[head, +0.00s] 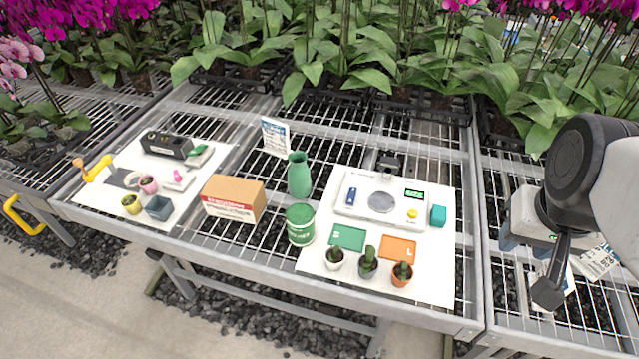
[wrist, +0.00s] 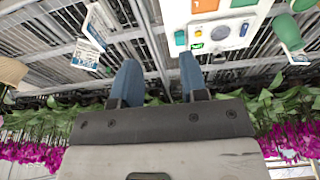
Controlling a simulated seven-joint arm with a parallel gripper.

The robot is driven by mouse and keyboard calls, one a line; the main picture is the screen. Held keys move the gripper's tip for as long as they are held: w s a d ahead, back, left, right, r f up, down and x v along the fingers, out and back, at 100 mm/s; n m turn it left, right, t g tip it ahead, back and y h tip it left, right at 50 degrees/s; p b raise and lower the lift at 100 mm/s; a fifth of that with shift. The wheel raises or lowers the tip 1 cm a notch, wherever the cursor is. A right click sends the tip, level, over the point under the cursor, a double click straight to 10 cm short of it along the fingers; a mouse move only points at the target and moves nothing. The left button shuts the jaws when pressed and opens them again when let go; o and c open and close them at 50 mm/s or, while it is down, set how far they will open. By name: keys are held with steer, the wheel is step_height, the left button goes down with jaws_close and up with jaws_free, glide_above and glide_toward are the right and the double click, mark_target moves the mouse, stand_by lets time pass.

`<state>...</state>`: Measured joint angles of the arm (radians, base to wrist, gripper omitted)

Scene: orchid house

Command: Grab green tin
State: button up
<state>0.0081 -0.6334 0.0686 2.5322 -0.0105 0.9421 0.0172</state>
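The green tin (head: 300,226) stands upright on the slatted metal bench in the head view, at the left edge of the right white board. It is a short round can with a pale label band. A green part at the top right corner of the wrist view looks like the tin (wrist: 303,5), mostly cut off. A green vase (head: 299,176) stands just behind the tin. My gripper (wrist: 160,78) is open, with two blue fingers apart and nothing between them. In the head view my arm is at the far right, well away from the tin.
The right board (head: 440,283) holds a scale (head: 381,202), green and orange cards and several small cacti in front. A cardboard box (head: 233,199) stands left of the tin. A sign (head: 275,137) stands behind the vase. Potted orchids line the back.

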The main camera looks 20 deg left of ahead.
steer(key=shift+o, duration=0.2)
steer(key=o, duration=1.1)
steer(key=m+g+y, duration=0.4)
steer(key=m+y, duration=0.5)
steer(key=y, duration=0.1)
glide_toward(309, 217)
steer(key=s+d+r, duration=0.7)
steer(key=s+r, duration=0.1)
steer(key=shift+w+a+f+m+t+y, duration=0.55)
steer(key=shift+w+a+f+m, duration=0.55)
steer(key=shift+a+f+m, duration=0.8)
steer(key=shift+w+a+f+m+t+y, duration=0.55)
steer(key=shift+w+a+f+m, duration=0.75)
steer(key=shift+f, duration=0.95)
steer(key=shift+w+a+f+m+t+y, duration=0.4)
steer(key=shift+w+a+f+m+y, duration=0.4)
steer(key=shift+a+f+m, duration=1.05)
steer(key=shift+d+f, duration=0.1)
steer(key=shift+f, duration=0.2)
